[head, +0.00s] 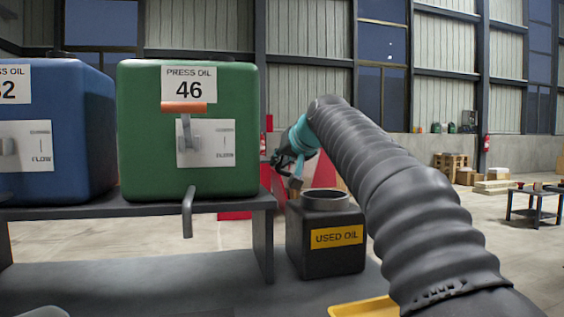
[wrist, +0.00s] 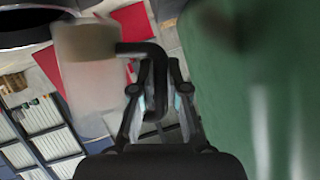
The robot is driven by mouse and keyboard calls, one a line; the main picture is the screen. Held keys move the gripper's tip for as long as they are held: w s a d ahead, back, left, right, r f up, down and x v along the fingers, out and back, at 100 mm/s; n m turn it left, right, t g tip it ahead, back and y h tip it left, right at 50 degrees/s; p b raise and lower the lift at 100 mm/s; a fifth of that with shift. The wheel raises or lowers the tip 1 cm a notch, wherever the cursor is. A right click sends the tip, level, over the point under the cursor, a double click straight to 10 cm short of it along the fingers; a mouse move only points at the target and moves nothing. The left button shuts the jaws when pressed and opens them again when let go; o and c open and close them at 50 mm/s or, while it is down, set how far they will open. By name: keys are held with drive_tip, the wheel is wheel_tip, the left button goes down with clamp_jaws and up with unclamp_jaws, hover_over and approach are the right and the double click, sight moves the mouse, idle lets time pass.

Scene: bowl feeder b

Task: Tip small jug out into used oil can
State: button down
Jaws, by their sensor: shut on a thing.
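The used oil can (head: 325,250) is a dark square can with a yellow "USED OIL" label and a round open neck on top. Its dark rim (wrist: 30,30) shows at the top left of the wrist view. My gripper (head: 286,160) is above and left of the can's neck in the head view. In the wrist view my gripper (wrist: 158,78) is shut on the black handle of the small jug (wrist: 88,75). The jug is translucent, with a brownish part towards the can. In the head view the jug is mostly hidden; its exact tilt I cannot tell.
A green "PRESS OIL 46" tank (head: 190,120) with an orange-handled tap and spout stands on a shelf (head: 130,208) close to my gripper. A blue tank (head: 55,130) is left of it. A yellow tray (head: 362,307) lies at the front.

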drive_tip(key=shift+r, duration=0.2)
idle(0.3)
drive_tip(key=shift+a+r+m+y, duration=0.1)
drive_tip(key=shift+r+m+y, duration=0.25)
drive_tip(key=shift+m, duration=0.25)
drive_tip(key=shift+r, duration=0.1)
idle(0.5)
drive_tip(key=shift+r+m+g+y, duration=0.35)
drive_tip(key=shift+m+g, duration=0.05)
drive_tip(key=shift+m, duration=0.1)
idle(0.4)
drive_tip(key=shift+d+m+y, duration=0.2)
drive_tip(key=shift+m+y, duration=0.3)
idle(0.3)
